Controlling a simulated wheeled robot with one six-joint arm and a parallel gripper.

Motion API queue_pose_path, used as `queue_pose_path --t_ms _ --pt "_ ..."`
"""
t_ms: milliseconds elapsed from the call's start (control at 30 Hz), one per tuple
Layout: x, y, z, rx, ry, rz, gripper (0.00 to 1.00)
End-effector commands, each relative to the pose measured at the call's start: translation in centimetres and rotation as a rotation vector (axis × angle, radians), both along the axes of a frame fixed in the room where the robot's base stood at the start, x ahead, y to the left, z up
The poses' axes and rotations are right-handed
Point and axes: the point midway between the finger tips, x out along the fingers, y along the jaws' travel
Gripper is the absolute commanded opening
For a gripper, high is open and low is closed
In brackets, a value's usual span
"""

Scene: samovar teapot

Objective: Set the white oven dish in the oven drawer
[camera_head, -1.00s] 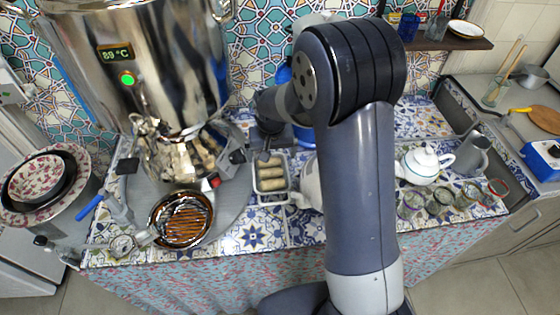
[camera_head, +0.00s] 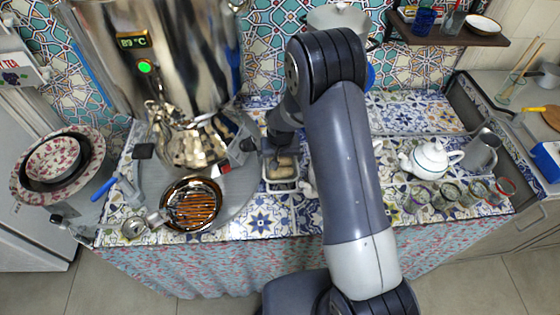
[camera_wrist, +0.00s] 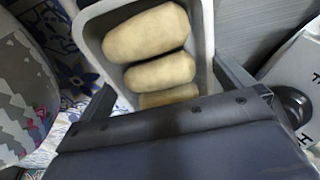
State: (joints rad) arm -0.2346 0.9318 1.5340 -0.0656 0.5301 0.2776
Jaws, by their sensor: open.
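The white oven dish (camera_head: 282,188) stands on the patterned tiled counter, right of the round grey plate. It holds pale bread rolls; three show in the wrist view, inside the dish's wall (camera_wrist: 207,42). My gripper (camera_head: 283,156) is above the far part of the dish and hides some of the rolls. In the wrist view my gripper (camera_wrist: 167,88) is open, with one finger on each side of the dish. I cannot tell whether the fingers touch its walls. I cannot make out an oven drawer in these views.
A white teapot (camera_head: 430,160) and several glasses stand to the right. My arm hides the counter just right of the dish. A patterned cloth (camera_head: 230,268) hangs along the counter's front.

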Motion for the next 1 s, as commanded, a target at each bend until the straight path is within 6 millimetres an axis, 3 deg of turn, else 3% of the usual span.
queue_pose_path --t_ms 233,767,1000 --pt "0.03 -0.01 -0.17 0.000 0.000 0.000 1.00" --pt "0.06 0.00 -0.07 0.000 -0.001 0.000 0.57" --pt "0.10 0.01 0.25 0.001 -0.003 0.000 0.56"
